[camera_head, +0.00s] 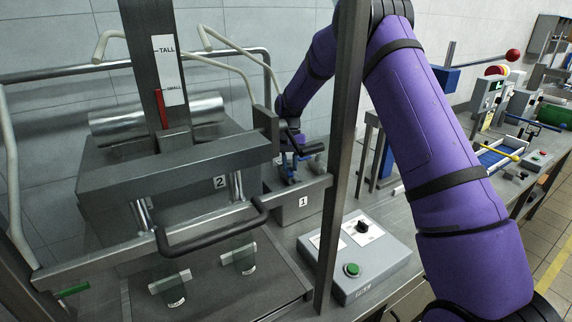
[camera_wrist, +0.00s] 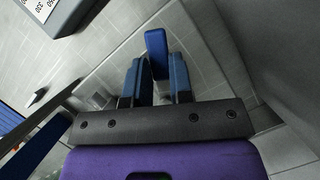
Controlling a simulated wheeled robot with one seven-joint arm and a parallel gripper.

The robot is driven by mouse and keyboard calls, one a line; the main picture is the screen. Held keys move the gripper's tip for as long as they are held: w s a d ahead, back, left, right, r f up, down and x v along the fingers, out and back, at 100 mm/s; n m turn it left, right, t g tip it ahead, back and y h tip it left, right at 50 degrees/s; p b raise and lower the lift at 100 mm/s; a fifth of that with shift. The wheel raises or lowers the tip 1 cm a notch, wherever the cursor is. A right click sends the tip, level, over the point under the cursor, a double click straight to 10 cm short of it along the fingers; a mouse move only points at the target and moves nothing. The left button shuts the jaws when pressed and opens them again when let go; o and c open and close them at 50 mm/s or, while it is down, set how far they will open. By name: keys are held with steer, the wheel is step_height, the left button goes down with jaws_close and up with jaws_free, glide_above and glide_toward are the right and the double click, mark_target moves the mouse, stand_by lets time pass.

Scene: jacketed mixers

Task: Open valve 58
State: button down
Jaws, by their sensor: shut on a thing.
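My gripper (camera_wrist: 157,82) shows in the wrist view with its two blue fingers on either side of a blue handle-like piece (camera_wrist: 157,48). The fingers are shut on this piece, whose end stands out beyond them. In the head view my gripper (camera_head: 293,163) is at the end of the purple arm, low behind the steel frame, close to the grey box marked 1. The frame post and bar partly hide it there. No number 58 is readable in either view, so I cannot confirm that the blue piece is valve 58's handle.
A press-like machine marked 2 (camera_head: 220,183) fills the left, with a black bar handle (camera_head: 212,240). The grey box marked 1 (camera_head: 303,203) is beside it. A control box (camera_head: 372,282) with a green button stands in front. A steel post (camera_head: 342,150) crosses before my arm.

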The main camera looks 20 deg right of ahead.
steer(key=n, duration=0.2)
steer(key=d+n+h, duration=0.2)
steer(key=n, duration=0.1)
steer(key=shift+n, duration=0.3)
steer(key=shift+d, duration=0.15)
steer(key=c, duration=1)
jaws_free()
steer(key=shift+r, duration=0.1)
steer(key=v, duration=1)
steer(key=shift+r, duration=0.25)
steer(key=shift+w, duration=0.15)
